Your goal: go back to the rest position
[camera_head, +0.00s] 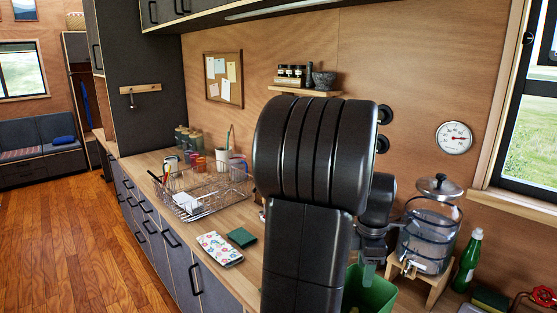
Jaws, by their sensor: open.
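My black arm rises through the middle of the view and hides part of the counter behind it. My gripper (369,268) shows in part just right of the arm, pointing down over the green bin (378,296). Its jaws are open, and I see nothing held between them. The arm hides part of the gripper and of the bin.
A glass drink dispenser (427,238) on a wooden stand (421,280) is close right of my gripper. A green bottle (467,260) stands farther right. A wire dish rack (205,197), a patterned cloth (219,248) and a green sponge (242,237) lie left. The wooden floor (75,235) is clear.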

